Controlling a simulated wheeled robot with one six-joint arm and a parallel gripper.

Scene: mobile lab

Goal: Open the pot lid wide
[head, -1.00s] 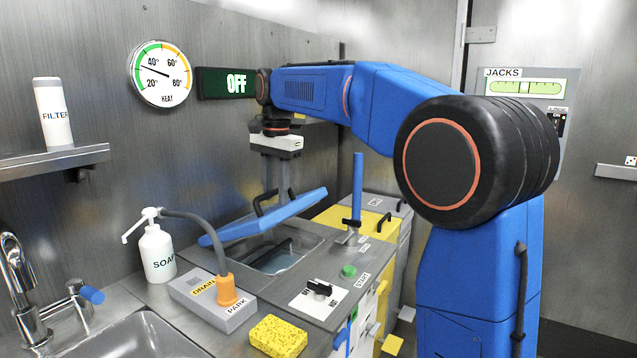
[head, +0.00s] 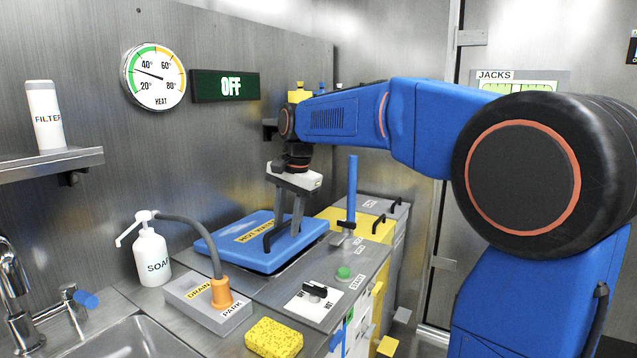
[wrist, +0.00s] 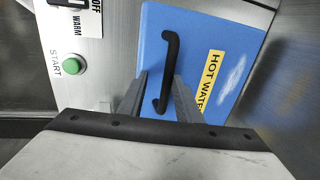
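The blue pot lid (head: 215,244) with its yellow "HOT WATER" label lies flat over the basin in the counter, hiding the opening. Its black handle (head: 267,241) stands on its top near the front side. In the wrist view the handle (wrist: 171,60) runs up from between my fingers, and the lid (wrist: 205,30) fills the upper middle. My gripper (head: 286,232) points down over the lid beside the handle. Its two grey fingers (wrist: 160,80) are apart, with a gap on each side of the handle. I cannot tell whether a finger touches it.
A blue upright lever (head: 351,190) stands right of the lid. A switch knob (head: 315,290) and green START button (head: 344,272) are on the counter front. The orange drain plug with grey hose (head: 221,292), soap bottle (head: 152,255) and yellow sponge (head: 273,338) are at left and front.

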